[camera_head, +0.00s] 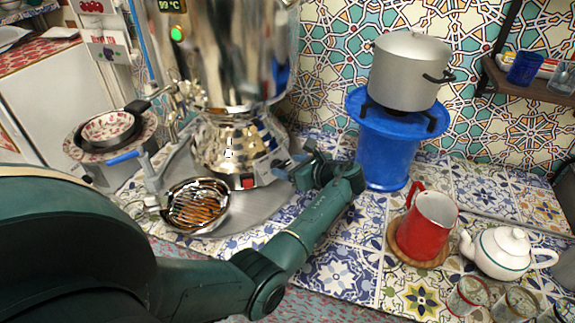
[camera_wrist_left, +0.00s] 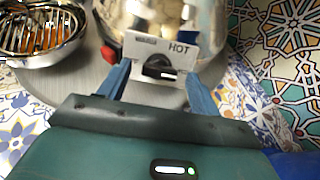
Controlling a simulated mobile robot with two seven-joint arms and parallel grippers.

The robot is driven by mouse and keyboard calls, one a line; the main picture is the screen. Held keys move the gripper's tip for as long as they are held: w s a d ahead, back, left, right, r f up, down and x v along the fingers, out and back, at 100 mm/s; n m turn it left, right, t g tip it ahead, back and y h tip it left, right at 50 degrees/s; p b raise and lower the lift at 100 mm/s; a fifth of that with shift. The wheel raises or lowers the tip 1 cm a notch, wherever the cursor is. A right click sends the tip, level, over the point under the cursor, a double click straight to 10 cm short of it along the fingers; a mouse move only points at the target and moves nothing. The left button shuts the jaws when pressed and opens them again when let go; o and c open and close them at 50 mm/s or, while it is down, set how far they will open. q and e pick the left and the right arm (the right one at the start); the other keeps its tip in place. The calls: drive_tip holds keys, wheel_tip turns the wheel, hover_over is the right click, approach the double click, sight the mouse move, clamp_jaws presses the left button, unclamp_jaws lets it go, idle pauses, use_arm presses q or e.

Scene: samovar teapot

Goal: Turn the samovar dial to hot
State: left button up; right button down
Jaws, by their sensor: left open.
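The samovar (camera_head: 225,135) is a large shiny metal urn at the back left of the counter, with a green light and a "99°C" display near its top. In the left wrist view its dial (camera_wrist_left: 158,67) is a dark knob on a white plate marked "HOT" (camera_wrist_left: 178,48). My left gripper (camera_head: 285,172) is at the samovar's lower right side. In the left wrist view its blue fingers (camera_wrist_left: 160,82) are open, one on each side of the dial. I cannot tell whether they touch it. My right gripper is not in view.
A metal drip bowl with a grate (camera_head: 197,205) sits just left of the gripper. A blue stand (camera_head: 385,150) holding a grey pot (camera_head: 408,70) is to the right. A red mug (camera_head: 428,225), white teapot (camera_head: 500,252) and several glasses (camera_head: 467,296) are at front right.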

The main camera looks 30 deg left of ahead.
use_arm(q)
drive_tip(key=shift+w+a+f, duration=0.15)
drive_tip(key=shift+a+f, duration=0.15)
drive_tip(key=shift+a, duration=0.35)
drive_tip(key=shift+c, duration=0.4)
drive_tip(key=c, duration=0.9)
